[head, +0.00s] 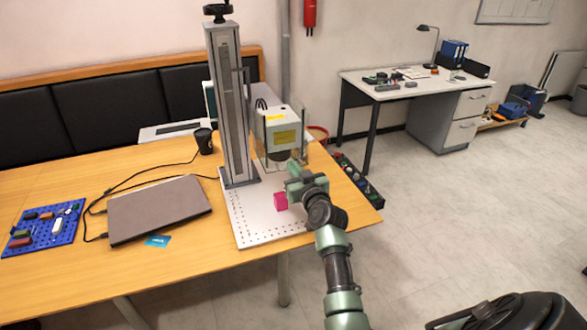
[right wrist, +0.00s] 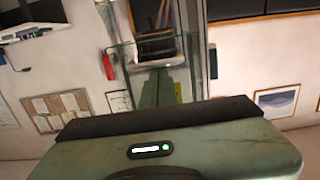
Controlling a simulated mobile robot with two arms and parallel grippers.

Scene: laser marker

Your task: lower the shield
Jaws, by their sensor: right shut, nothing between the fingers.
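The laser marker has a tall grey column (head: 230,110) and a white head (head: 277,130) with yellow labels. A clear shield (head: 304,150) hangs around the lower part of the head, above the perforated base plate (head: 262,232). My left gripper is not in view.
The wood between laptop and plate is mostly clear.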

